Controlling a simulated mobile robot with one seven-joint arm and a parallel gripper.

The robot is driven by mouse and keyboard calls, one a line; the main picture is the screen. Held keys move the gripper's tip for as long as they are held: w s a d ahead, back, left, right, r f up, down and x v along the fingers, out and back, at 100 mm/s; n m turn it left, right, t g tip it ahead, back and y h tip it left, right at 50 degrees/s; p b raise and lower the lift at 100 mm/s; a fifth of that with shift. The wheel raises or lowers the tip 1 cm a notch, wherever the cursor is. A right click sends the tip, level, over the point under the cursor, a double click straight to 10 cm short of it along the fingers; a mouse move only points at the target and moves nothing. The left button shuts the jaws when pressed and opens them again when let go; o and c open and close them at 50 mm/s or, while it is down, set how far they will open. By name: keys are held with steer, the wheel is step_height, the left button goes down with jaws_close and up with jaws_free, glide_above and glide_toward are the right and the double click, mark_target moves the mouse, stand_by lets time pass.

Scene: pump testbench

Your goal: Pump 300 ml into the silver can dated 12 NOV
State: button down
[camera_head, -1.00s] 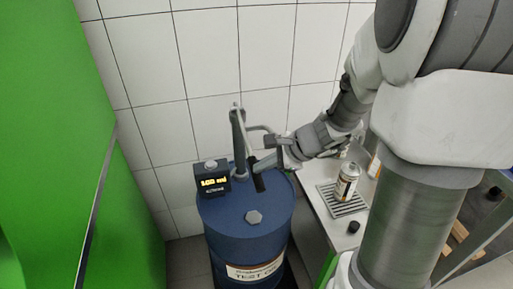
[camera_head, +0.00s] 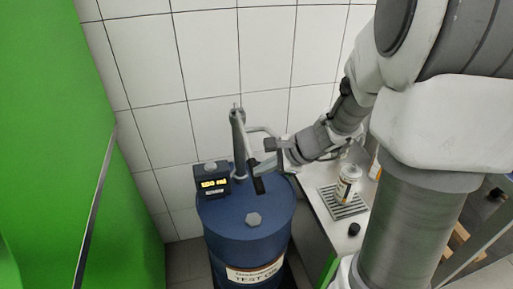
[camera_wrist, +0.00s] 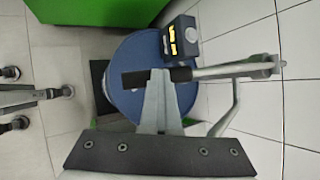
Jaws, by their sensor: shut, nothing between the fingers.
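The pump stands on a blue drum (camera_head: 225,225); its grey lever ends in a black grip (camera_head: 259,185), which also shows in the wrist view (camera_wrist: 136,78). My gripper (camera_head: 262,166) is shut with nothing between its fingers, its tips at the lever beside the grip; in the wrist view the tips (camera_wrist: 157,78) overlap the grip, and I cannot tell whether they touch. The pump display (camera_head: 214,184) glows yellow and seems to read 100 ml. A silver can (camera_head: 347,188) with a pale label stands upright on a slatted grate (camera_head: 355,211); its date is not legible.
A black cap (camera_head: 353,228) lies on the white bench (camera_head: 316,203) in front of the grate. An orange-and-white container (camera_head: 375,162) stands behind, partly hidden by my arm. A green cabinet (camera_head: 50,130) fills the left; a tiled wall (camera_head: 160,135) closes the back.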

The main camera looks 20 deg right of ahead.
step_height(320, 180, up, 10)
steer(key=w+p, duration=0.1)
steer(key=p, duration=0.7)
steer(key=shift+p, duration=0.35)
stand_by(0.3)
steer(key=shift+r, duration=0.1)
steer(key=r+p, duration=0.2)
steer(key=r, duration=0.1)
steer(key=r+p, duration=0.2)
steer(key=shift+w, duration=0.3)
stand_by(0.8)
steer(key=s+a+r+n+g+h, duration=0.1)
steer(key=s+a+r+n, duration=0.3)
steer(key=s+r+n, duration=0.45)
steer(key=s+d+r+n+h, duration=0.1)
steer(key=s+n+h, duration=0.1)
steer(key=s+n, duration=0.3)
steer(key=s+d+r+n+t+h, duration=0.1)
steer(key=s+d+n+h, duration=0.1)
steer(key=s+n, duration=0.3)
steer(key=shift+s+r+h, duration=0.3)
steer(key=shift+s+h, duration=0.1)
steer(key=shift+s, duration=0.35)
